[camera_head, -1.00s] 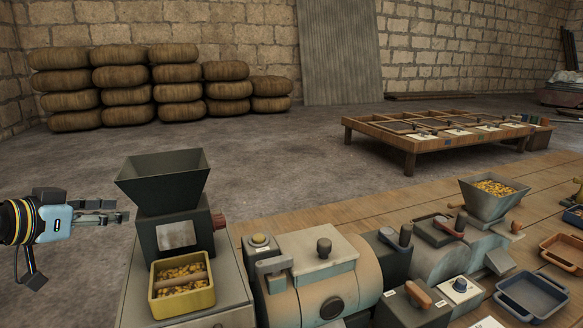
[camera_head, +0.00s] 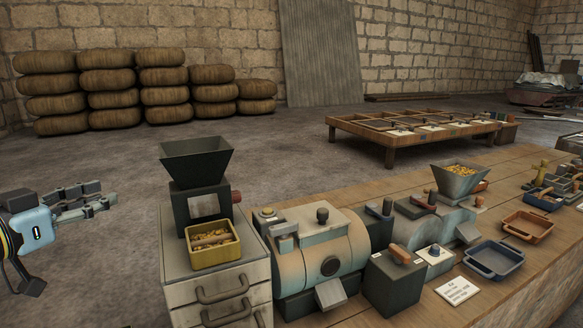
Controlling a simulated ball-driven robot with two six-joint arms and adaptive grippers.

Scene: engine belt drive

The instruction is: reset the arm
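My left gripper (camera_head: 84,201) is at the left edge of the head view. Its two grey fingers point right and are spread apart, with nothing between them. It is in the air, to the left of the dark hopper machine (camera_head: 199,194) and apart from it. The light blue wrist body (camera_head: 32,231) shows behind the fingers. My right gripper is not in view.
A yellow bin (camera_head: 217,257) of yellow pieces sits before the hopper machine on a drawer cabinet (camera_head: 180,293). A round-bodied machine (camera_head: 322,250), a second hopper (camera_head: 459,183) and trays (camera_head: 494,260) fill the bench rightward. Floor left of the cabinet is clear.

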